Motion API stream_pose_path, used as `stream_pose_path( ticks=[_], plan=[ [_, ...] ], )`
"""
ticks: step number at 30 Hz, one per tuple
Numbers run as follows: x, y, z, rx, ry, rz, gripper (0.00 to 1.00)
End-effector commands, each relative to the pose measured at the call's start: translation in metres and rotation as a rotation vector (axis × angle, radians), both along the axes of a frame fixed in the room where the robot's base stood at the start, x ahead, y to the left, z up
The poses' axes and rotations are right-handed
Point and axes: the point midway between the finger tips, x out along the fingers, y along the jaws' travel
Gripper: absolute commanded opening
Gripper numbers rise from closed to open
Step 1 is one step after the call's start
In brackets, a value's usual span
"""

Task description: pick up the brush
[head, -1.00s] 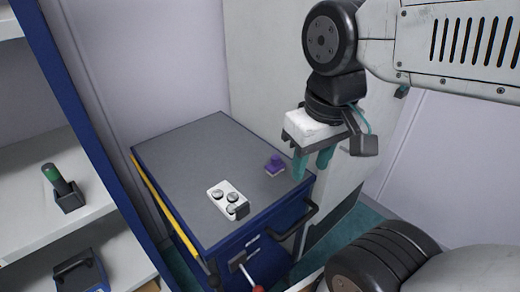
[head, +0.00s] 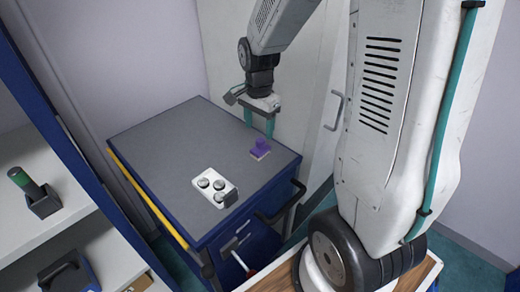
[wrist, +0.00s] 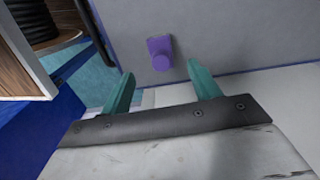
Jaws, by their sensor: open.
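The brush (head: 262,148) has a purple handle and a pale base. It stands on the grey top of the blue cabinet (head: 185,145), near its right side. In the wrist view the purple brush (wrist: 160,52) shows just beyond the fingertips, between their lines. My gripper (head: 259,128) is open and empty, with its two teal fingers pointing down above or behind the brush in the head view. The fingers also show apart in the wrist view (wrist: 160,80). I cannot tell the exact height of the fingertips over the cabinet top.
A white plate with several round metal parts (head: 215,187) lies on the cabinet's front part. A wall panel stands close behind the cabinet. A shelf at the left holds a green-topped tool in a black holder (head: 35,192). The cabinet top's left half is clear.

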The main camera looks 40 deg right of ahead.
Motion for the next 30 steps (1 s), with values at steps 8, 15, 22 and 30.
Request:
stream_pose_path(
  ticks=[8,15,22,30],
  plan=[
    [0.003,-0.003,-0.031,0.001,0.005,-0.035,0.62],
    [0.002,-0.007,-0.064,0.002,0.006,-0.035,0.62],
    [0.002,-0.007,-0.084,0.000,0.003,-0.033,0.62],
    [0.002,-0.007,-0.085,0.001,0.002,-0.033,0.45]
  ],
)
